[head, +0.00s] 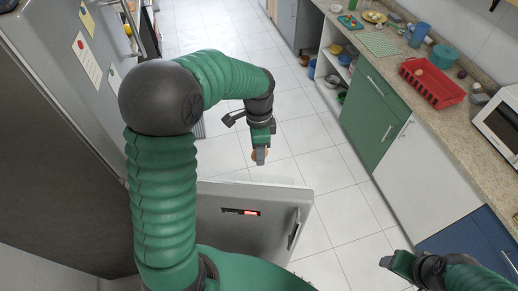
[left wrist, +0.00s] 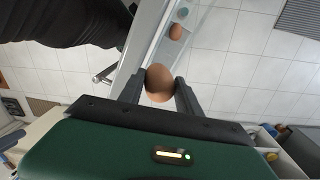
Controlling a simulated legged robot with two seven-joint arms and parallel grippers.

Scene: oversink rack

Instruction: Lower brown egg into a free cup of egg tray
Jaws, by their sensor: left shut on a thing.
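My left gripper (head: 260,158) is shut on a brown egg (left wrist: 159,80), which sits between the two fingertips in the left wrist view. In the head view it is held above the far edge of the open fridge door (head: 245,222), and the finger hides most of it. In the left wrist view a pale, narrow strip on the door, apparently the egg tray (left wrist: 162,50), lies beyond the held egg. Another brown egg (left wrist: 176,32) and a pale bluish egg (left wrist: 182,12) are in it. Its cups are not clear. My right gripper (head: 398,263) is low at the right; its jaw opening is unclear.
The grey fridge (head: 60,110) stands at the left. A counter at the right carries a red basket (head: 433,84) with a round brownish item inside, a microwave (head: 498,120), a blue cup (head: 418,35) and a green mat (head: 380,43). The tiled floor (head: 325,175) between is clear.

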